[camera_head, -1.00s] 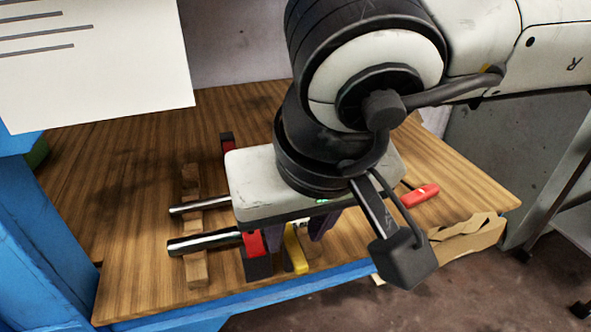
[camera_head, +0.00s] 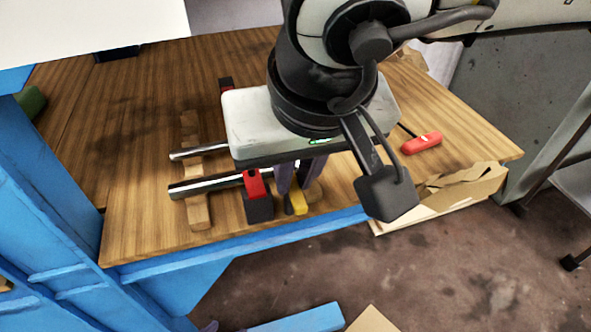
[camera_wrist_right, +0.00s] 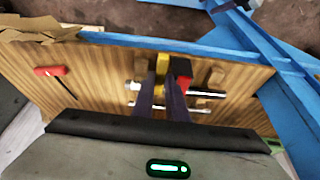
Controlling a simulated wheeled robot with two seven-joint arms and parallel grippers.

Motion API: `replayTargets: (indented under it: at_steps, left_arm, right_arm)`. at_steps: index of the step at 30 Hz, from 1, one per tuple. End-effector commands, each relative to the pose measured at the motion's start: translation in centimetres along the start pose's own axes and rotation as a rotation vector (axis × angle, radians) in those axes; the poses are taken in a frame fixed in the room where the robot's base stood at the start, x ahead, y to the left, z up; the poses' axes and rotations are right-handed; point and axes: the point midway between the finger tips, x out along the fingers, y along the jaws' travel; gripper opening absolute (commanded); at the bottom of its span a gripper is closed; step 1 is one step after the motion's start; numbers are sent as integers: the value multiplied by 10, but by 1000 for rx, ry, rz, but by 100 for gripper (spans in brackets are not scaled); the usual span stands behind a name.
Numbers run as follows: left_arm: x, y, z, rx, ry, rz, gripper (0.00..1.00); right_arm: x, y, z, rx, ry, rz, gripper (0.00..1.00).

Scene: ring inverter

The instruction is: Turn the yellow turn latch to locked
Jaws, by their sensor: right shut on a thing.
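The yellow turn latch (camera_head: 299,203) is near the front edge of the wooden table, right of a red-and-black clamp (camera_head: 258,207). In the right wrist view the yellow latch (camera_wrist_right: 162,67) shows between the fingertips. My right gripper (camera_head: 296,188) points down over it with its two dark purple fingers shut on the latch. The palm and fingers hide much of the latch, so its exact turn angle cannot be read. My left gripper is not in view.
Two metal rods (camera_head: 208,186) rest across a wooden block (camera_head: 198,214) left of the clamp. A red-handled screwdriver (camera_head: 421,143) lies on the right of the table. Torn cardboard (camera_head: 455,190) sits by the right front edge.

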Motion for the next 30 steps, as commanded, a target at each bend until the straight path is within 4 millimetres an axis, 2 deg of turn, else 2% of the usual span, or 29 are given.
replayTargets:
  at_steps: [8, 18, 30]
  left_arm:
    - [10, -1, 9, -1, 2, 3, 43]
    - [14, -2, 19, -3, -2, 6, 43]
    - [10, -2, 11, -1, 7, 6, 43]
  right_arm:
    - [3, -6, 1, 147, 0, 62, 0]
    - [3, -15, -3, 439, -1, 182, 0]
    - [3, -24, -10, 791, -1, 329, 0]
